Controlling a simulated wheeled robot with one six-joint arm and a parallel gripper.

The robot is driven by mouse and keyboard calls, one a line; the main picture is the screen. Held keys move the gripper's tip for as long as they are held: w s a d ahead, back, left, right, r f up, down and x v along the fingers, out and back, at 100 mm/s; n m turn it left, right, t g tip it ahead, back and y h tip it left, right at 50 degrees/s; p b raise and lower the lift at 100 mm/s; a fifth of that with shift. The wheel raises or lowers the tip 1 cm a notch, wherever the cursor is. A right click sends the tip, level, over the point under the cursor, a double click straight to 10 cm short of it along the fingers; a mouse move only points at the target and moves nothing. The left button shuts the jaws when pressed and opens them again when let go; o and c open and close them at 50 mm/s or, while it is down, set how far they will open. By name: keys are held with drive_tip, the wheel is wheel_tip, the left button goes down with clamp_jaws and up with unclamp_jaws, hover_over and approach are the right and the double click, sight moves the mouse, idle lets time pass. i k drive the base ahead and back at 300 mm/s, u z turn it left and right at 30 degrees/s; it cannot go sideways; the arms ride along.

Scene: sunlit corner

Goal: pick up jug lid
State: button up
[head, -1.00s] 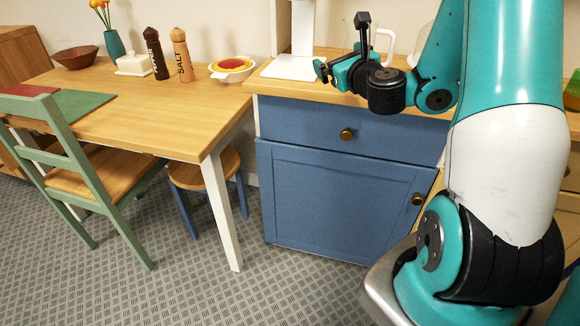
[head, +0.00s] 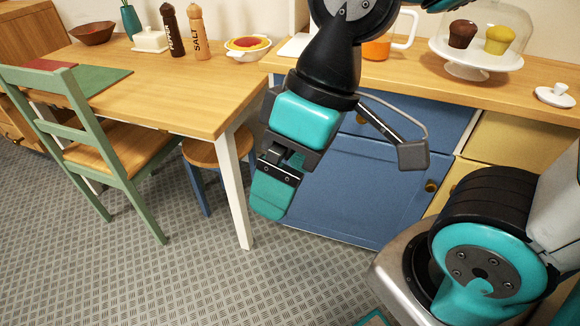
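A small white lid with a round knob, which looks like the jug lid (head: 555,96), lies on the wooden counter at the far right in the head view. A jug (head: 376,49) with orange contents and a white handle stands further left on the counter, partly hidden by my arm. My gripper (head: 271,190) hangs in front of the blue cabinet, near the table's right end, pointing down. It is well left of the lid and apart from it. I see it from the side, so the gap between its fingers is hidden. I see nothing held in it.
A glass-domed cake stand (head: 475,62) with muffins stands between jug and lid. The wooden table (head: 150,95) holds a pepper mill (head: 172,30), a salt mill (head: 199,31) and a bowl (head: 248,50). A green chair (head: 85,120) and stool (head: 205,160) stand below. Floor in front is clear.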

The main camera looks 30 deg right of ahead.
sight(556, 97)
drive_tip(key=z, duration=1.05)
